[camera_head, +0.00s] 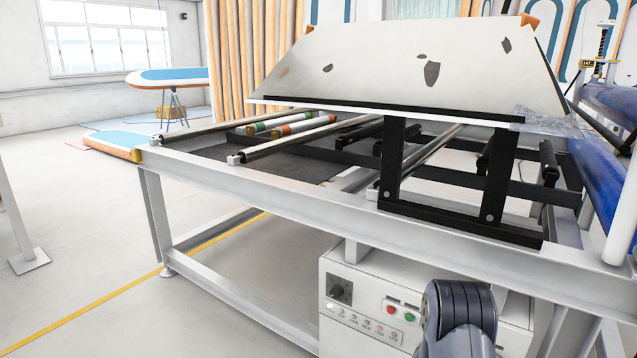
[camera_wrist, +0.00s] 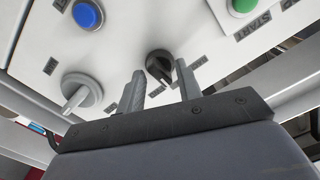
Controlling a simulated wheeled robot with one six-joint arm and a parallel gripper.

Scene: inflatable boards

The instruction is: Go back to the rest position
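My gripper (camera_wrist: 161,72) shows in the wrist view with its two grey fingers apart. A black rotary knob (camera_wrist: 159,66) on a white panel (camera_wrist: 120,35) lies in line with the gap between the fingertips. I cannot tell whether the fingers touch it. In the head view only a dark rounded part of my arm shows at the lower edge, in front of a white control box (camera_head: 345,262); my gripper is not visible there.
The wrist view panel also has a blue button (camera_wrist: 88,14), a green button (camera_wrist: 243,6) marked START and a grey knob (camera_wrist: 82,96). A metal roller frame (camera_head: 260,190) with a tilted plate (camera_head: 380,65) stands above the control box. Open floor (camera_head: 80,240) lies at left.

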